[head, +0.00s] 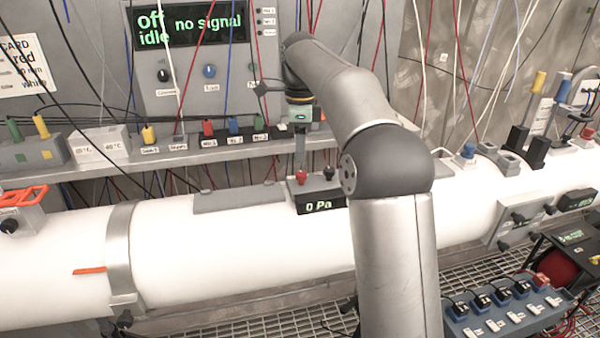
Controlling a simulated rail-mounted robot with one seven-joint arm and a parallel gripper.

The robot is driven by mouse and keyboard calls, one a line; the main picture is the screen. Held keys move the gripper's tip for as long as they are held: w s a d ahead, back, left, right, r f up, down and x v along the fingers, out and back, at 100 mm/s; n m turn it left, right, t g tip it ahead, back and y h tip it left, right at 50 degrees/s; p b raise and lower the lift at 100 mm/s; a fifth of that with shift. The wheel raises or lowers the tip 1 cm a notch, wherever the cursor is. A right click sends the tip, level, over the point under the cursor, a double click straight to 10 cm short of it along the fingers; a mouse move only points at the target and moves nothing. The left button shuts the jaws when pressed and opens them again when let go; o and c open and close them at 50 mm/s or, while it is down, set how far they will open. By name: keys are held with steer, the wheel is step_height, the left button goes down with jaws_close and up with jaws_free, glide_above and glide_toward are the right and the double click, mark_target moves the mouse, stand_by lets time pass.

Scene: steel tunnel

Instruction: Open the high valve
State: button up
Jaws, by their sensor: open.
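My arm reaches over the white pipe (240,250), and my gripper (300,160) points down at the middle of the view. Its fingers are small and partly lost against the shelf behind; they are open. Just below them is a dark box (320,203) on top of the pipe, with a display reading "0 Pa". A red knob (301,178) and a black knob (329,173) stand on this box. The gripper is over the red knob; I cannot tell whether they touch. No label reading "high valve" is legible, so I cannot tell which knob it is.
A panel reading "off idle no signal" (195,25) stands behind. A shelf (150,165) carries labelled boxes with coloured plugs. Hanging cables (380,40) cross the back. An orange handle (22,196) is at left. A blue switch box (505,315) is at lower right.

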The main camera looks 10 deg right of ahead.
mark_target(300, 173)
step_height(300, 173, down, 7)
steer(key=shift+r, duration=0.2)
steer(key=c, duration=1)
